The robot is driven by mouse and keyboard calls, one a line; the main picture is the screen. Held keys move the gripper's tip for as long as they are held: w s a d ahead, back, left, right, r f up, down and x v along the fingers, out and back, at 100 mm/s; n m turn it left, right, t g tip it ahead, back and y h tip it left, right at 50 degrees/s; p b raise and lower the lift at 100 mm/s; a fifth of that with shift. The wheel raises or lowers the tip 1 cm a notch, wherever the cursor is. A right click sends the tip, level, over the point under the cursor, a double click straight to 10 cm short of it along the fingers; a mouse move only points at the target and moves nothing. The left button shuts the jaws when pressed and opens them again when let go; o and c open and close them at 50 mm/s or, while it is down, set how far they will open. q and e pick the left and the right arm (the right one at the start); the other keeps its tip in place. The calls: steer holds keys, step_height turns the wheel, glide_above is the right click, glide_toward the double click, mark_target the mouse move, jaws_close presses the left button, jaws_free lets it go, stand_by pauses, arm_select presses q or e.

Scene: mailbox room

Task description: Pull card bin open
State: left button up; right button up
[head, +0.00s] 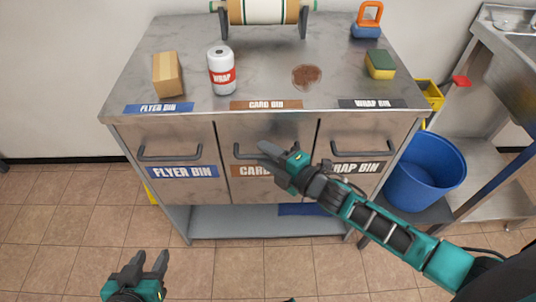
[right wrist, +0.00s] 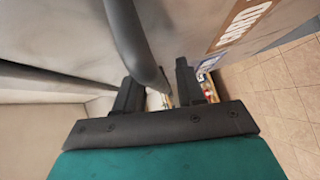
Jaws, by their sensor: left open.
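The card bin (head: 232,138) is the middle of three grey metal bin fronts in the cabinet; its front looks level with its neighbours. Its dark bar handle (head: 244,155) is partly hidden behind my right gripper (head: 266,152). In the right wrist view the handle (right wrist: 137,45) runs down between the two fingers of my right gripper (right wrist: 160,85), which are close around it. Contact on the right finger is hard to see. The card bin's label (head: 245,171) is partly covered by my right gripper. My left gripper (head: 147,266) is open and empty, low over the floor.
The flyer bin (head: 175,130) and wrap bin (head: 365,130) flank the card bin. On the countertop are a box (head: 168,74), a wrap canister (head: 221,72), a brown stain (head: 306,76) and a sponge (head: 380,64). A blue bucket (head: 425,172) stands right. The front floor is clear.

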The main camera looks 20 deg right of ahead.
jaws_close()
arm_select(q)
steer(key=shift+r, duration=0.1)
stand_by(0.4)
